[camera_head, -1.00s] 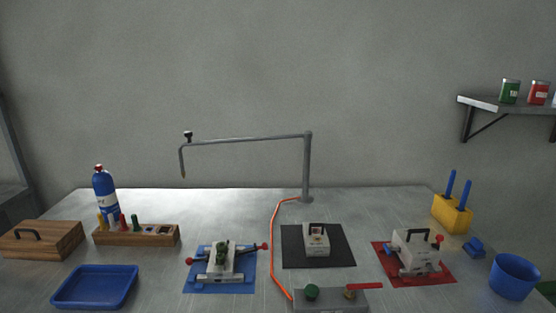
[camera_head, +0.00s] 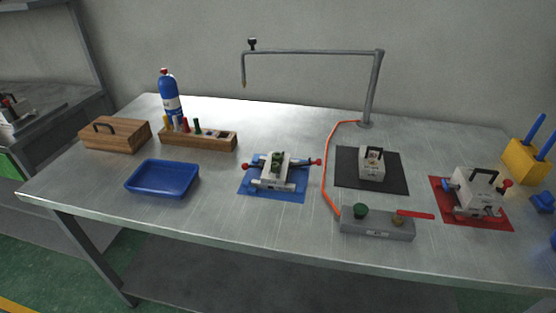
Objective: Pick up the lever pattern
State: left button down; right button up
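No part that I can surely tell as the lever pattern shows. A metal mould fixture (camera_head: 268,183) with red-knobbed ends sits on a blue mat (camera_head: 290,196) near the middle of the table. A small dark green part (camera_head: 276,163) stands on it; its shape is too small to make out. A closed grey mould block (camera_head: 372,166) with a black handle sits on a black mat (camera_head: 345,177). Another handled mould (camera_head: 478,194) with red and blue knobs sits on a red mat (camera_head: 490,223). Neither of my grippers is in view.
A blue tray (camera_head: 163,191), a wooden box (camera_head: 114,136), a wooden rack (camera_head: 200,140) and a blue bottle (camera_head: 170,97) stand at left. A control block (camera_head: 376,226) with a red lever (camera_head: 416,215) is at the front. A bent pipe arm (camera_head: 312,52) overhangs the back. The table's front left is clear.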

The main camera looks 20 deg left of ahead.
aim_at(276, 158)
jog(key=k+j+u, duration=0.15)
jog(key=j+u, duration=0.15)
jog(key=j, duration=0.7)
jog(key=k+j+u, duration=0.1)
jog(key=j+u, duration=0.15)
jog(key=j, duration=0.75)
